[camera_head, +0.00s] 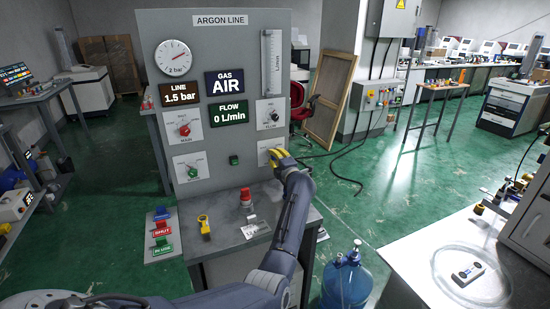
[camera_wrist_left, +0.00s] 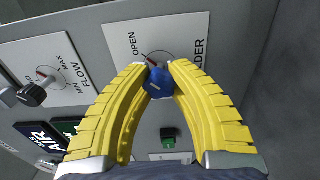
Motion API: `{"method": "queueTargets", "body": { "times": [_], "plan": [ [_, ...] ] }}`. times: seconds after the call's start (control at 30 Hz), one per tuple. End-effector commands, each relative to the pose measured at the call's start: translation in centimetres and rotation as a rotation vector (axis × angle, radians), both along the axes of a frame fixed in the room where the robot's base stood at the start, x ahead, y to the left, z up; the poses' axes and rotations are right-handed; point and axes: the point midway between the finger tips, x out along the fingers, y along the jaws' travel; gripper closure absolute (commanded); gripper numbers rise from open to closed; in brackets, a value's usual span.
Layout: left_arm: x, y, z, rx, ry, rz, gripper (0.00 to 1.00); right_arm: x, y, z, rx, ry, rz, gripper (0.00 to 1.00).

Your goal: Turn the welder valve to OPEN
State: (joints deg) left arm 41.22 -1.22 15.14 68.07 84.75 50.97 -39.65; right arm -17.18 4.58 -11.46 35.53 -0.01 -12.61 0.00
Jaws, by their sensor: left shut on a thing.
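The welder valve is a blue knob (camera_wrist_left: 159,85) on a white plate (camera_wrist_left: 190,38) marked OPEN, with the rest of its lettering partly covered. My left gripper (camera_wrist_left: 162,72) has its yellow fingers closed around the knob, one fingertip on each side. In the head view my left gripper (camera_head: 279,154) is at the lower right of the grey ARGON LINE panel (camera_head: 225,22) and hides the knob there. The knob's exact pointer angle cannot be read. My right gripper is not in view.
The panel also carries a red MAIN knob (camera_head: 184,130), a green knob (camera_head: 192,172), a black FLOW knob (camera_head: 272,115) and a green button (camera_head: 234,160). Displays read AIR and 0 L/min. A red button (camera_head: 246,195) and yellow part (camera_head: 204,224) are on the bench below.

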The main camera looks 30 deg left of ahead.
Motion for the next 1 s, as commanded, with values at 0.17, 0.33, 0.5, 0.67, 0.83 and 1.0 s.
{"method": "queueTargets", "body": {
  "times": [0.17,0.33,0.5,0.67,0.83,1.0],
  "plan": [
    [-0.11,0.04,-0.36,0.005,0.015,0.002,1.00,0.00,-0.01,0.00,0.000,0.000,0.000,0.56],
    [-0.12,0.04,-0.36,0.005,0.016,0.002,1.00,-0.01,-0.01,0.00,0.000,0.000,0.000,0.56],
    [-0.12,0.06,-0.36,0.005,0.016,0.002,1.00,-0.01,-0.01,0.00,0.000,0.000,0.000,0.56],
    [-0.09,0.05,-0.26,0.005,0.015,0.002,0.62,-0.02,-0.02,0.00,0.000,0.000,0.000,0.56],
    [-0.05,0.03,-0.13,0.006,0.013,0.001,0.48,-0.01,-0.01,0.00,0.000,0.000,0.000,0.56],
    [-0.03,0.02,-0.07,0.007,0.012,0.001,0.48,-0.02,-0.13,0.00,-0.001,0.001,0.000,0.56]
  ]
}}
